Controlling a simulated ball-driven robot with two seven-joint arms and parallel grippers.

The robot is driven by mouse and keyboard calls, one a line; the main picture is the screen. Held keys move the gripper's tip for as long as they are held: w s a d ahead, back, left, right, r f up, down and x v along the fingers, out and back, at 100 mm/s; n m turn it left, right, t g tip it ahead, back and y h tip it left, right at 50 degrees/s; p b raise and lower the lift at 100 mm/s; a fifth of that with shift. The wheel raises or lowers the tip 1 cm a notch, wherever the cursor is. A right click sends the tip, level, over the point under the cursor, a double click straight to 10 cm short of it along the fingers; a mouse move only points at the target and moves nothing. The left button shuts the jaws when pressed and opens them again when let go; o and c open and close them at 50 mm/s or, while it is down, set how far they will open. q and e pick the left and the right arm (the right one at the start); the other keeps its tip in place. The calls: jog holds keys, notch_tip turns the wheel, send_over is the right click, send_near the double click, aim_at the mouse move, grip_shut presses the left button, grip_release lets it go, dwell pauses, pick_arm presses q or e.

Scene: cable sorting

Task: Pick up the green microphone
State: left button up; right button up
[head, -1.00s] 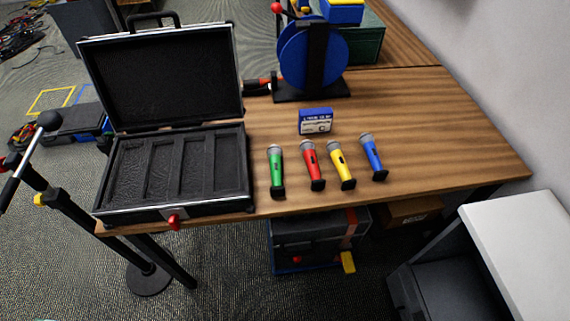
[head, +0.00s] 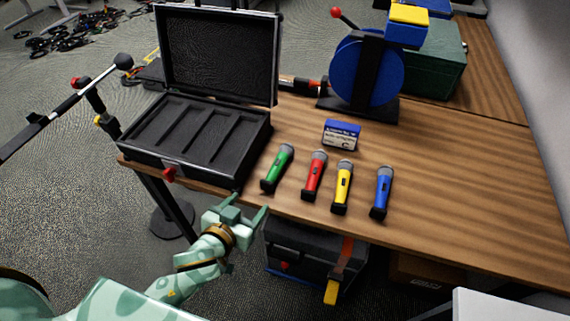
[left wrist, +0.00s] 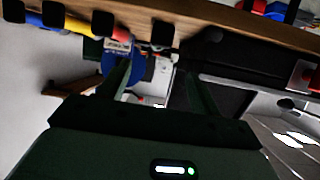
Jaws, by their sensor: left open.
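The green microphone (head: 277,168) lies on the wooden table, first in a row, just right of the open black case (head: 190,135). Its silver head points away from me and its dark end points to the table's front edge. My left gripper (head: 247,203) is open and empty, in front of that edge and close below the green microphone, not touching it. In the left wrist view the open fingers (left wrist: 160,78) point toward the table edge. A dark microphone end (left wrist: 163,33) shows above them there; its green body does not show. My right gripper is not in view.
Red (head: 314,177), yellow (head: 342,187) and blue (head: 381,193) microphones lie to the right of the green one. A small blue-and-white box (head: 342,135) and a blue reel (head: 367,75) stand behind. The case has empty slots. A dark toolbox (head: 310,250) is below the table.

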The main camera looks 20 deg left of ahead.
aim_at(265, 184)
pick_arm(q)
jog(key=b+x, duration=0.3)
jog(key=x, duration=0.8)
jog(key=shift+a+f, duration=0.15)
jog(key=shift+f, duration=0.1)
jog(key=b+x, duration=0.2)
jog(key=x, duration=0.3)
jog(key=shift+w+f, duration=0.1)
jog(key=shift+f, duration=0.1)
jog(key=shift+r, duration=0.1)
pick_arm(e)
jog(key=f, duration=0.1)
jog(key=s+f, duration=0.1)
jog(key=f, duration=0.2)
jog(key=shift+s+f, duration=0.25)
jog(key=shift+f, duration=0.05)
pick_arm(q)
jog(key=c, duration=1.2)
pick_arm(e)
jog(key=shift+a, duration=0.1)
